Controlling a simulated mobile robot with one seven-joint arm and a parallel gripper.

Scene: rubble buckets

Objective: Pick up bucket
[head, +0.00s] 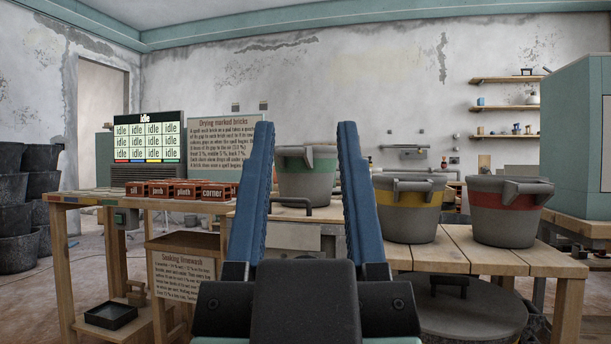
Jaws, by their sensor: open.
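Three grey buckets stand upright on wooden benches in the head view. The green-banded bucket (308,182) is in the middle, seen between my fingers and partly hidden by them. The yellow-banded bucket (411,222) stands right of it, and the red-banded bucket (508,226) is farther right on the same bench. My gripper (306,128) is open and empty, its two blue fingers pointing forward and upward. It appears nearer to me than the buckets, with nothing between the fingertips.
A wooden table (88,202) at left holds labelled bricks (173,190) and a screen reading idle (153,141). Stacked dark tubs (17,212) stand far left. A large lidded vat (470,312) sits under the right bench (470,259). A teal block (577,140) stands at right.

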